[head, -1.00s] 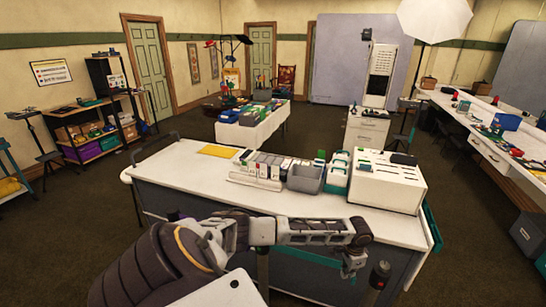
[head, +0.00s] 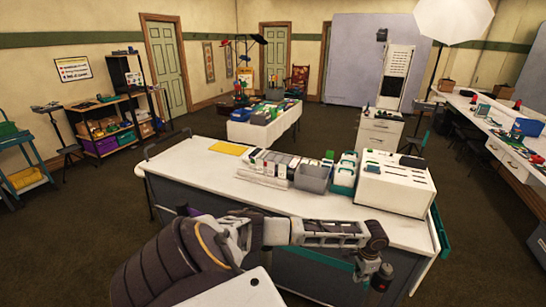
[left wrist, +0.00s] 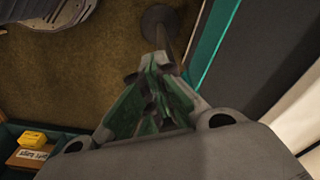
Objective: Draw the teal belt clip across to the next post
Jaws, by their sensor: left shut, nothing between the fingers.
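My left gripper (head: 370,272) is low in front of the white-topped counter, beside a dark post head with a red mark (head: 384,274). In the left wrist view its green-tinted fingers (left wrist: 152,88) are shut and empty. A dark post with a round base (left wrist: 160,20) stands on the carpet just beyond the fingertips. A teal band (head: 338,259) runs along the counter front behind my arm; a wide teal strip (left wrist: 216,42) also shows beside the gripper. I cannot make out a belt clip or tell whether this teal is belt or counter trim. My right gripper is out of view.
The counter (head: 225,175) holds a yellow sheet (head: 229,149), grey bins (head: 312,177), teal cases (head: 345,173) and a white slotted box (head: 396,184). A yellow box (left wrist: 33,137) sits lower left in the wrist view. Open carpet lies left of the counter.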

